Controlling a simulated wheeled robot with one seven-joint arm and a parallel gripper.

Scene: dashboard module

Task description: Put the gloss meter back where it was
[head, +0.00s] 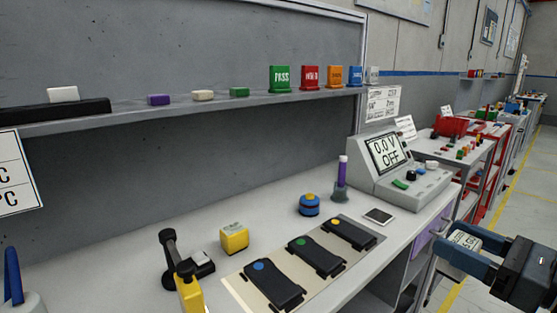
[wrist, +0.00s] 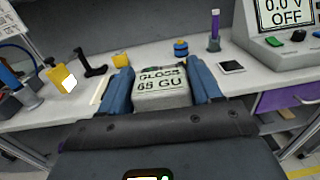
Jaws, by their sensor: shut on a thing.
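The gloss meter (wrist: 161,87) is a pale grey box with a display reading "GLOSS 65 GU". My gripper (wrist: 162,76) is shut on it, with one blue finger on each side. In the head view my gripper (head: 462,247) is at the lower right, off the bench's right end, and the gloss meter (head: 466,240) shows between its fingers. It is held in the air, apart from the bench (head: 410,222). The underside of the meter is hidden.
On the bench stand a yellow cube (head: 234,238), a blue round piece (head: 309,205), a purple tube in a holder (head: 342,182), a flat dark tile (head: 379,216) and a power supply (head: 405,172). A beige mat (head: 237,279) bears three black devices. A shelf (head: 200,111) runs above.

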